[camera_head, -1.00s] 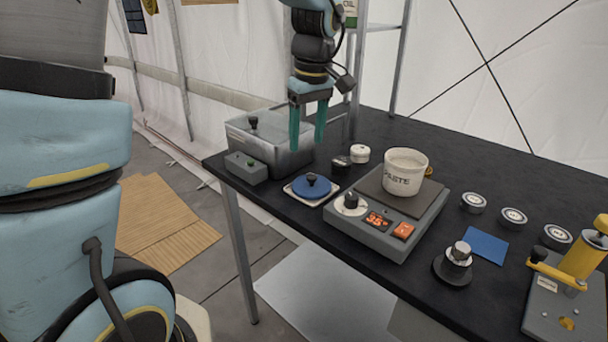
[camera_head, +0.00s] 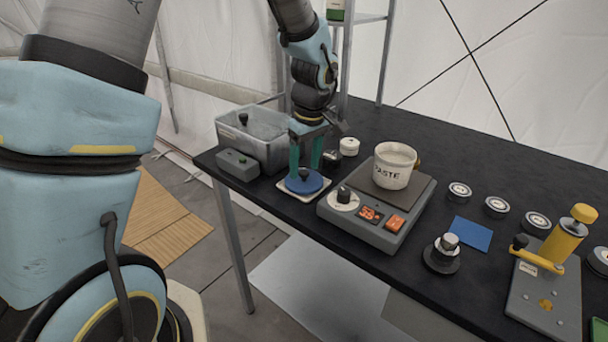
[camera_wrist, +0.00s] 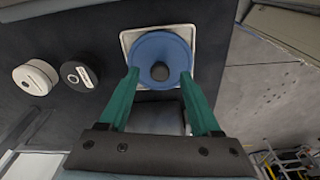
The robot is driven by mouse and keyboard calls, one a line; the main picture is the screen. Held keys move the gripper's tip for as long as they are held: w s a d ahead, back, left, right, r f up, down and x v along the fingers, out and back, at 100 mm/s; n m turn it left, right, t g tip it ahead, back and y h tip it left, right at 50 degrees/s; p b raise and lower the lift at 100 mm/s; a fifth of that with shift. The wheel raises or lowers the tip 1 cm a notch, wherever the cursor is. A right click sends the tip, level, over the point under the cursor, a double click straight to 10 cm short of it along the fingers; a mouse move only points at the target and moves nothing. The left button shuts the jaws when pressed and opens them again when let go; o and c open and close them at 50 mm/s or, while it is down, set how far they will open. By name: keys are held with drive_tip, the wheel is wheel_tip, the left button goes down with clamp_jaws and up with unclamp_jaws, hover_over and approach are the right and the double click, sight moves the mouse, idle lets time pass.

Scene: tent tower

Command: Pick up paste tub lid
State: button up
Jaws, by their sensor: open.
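The paste tub lid (camera_head: 301,184) is a blue disc with a dark knob, lying on a small white square tray (camera_head: 324,186) at the table's front left edge. In the wrist view the blue lid (camera_wrist: 145,52) lies just beyond my fingertips, with its dark knob between their lines. My gripper (camera_head: 304,168) has green fingers, is open and empty, and points down over the lid. In the wrist view the fingers (camera_wrist: 160,75) are spread to either side of the knob. I cannot tell whether the fingertips touch the lid.
A metal basin (camera_head: 262,135) and a grey control box (camera_head: 238,165) are close on the left. A black and a white round jar (camera_head: 349,147) stand behind. A yellow-handled press (camera_head: 550,270) is far right.

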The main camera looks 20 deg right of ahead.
drive_tip(key=shift+w+f, duration=0.1)
drive_tip(key=shift+f, duration=0.5)
clamp_jaws()
